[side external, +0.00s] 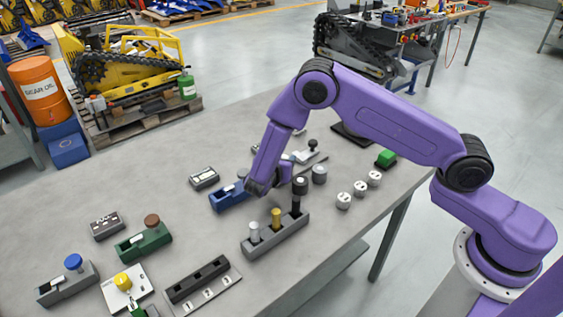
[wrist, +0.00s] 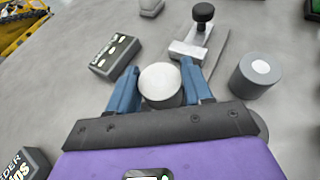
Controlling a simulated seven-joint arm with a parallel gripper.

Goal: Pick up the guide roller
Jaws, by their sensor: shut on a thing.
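The guide roller, a round piece with a pale grey top (wrist: 160,82), sits between the two blue fingers of my gripper (wrist: 159,70) in the wrist view. My gripper is shut on it, with one finger against each side. The roller's lower part is hidden, so I cannot tell whether it touches the table. In the side view my gripper (side external: 265,188) is low over the middle of the table, and its fingertips and the roller are not clear there.
A grey cylinder (wrist: 255,74) and a lever block (wrist: 190,50) stand close on the right. A small labelled box (wrist: 115,56) lies to the left. A rack (side external: 275,238) with upright pegs stands in front, near a blue block (side external: 226,199). White round pieces (side external: 344,201) lie rightward.

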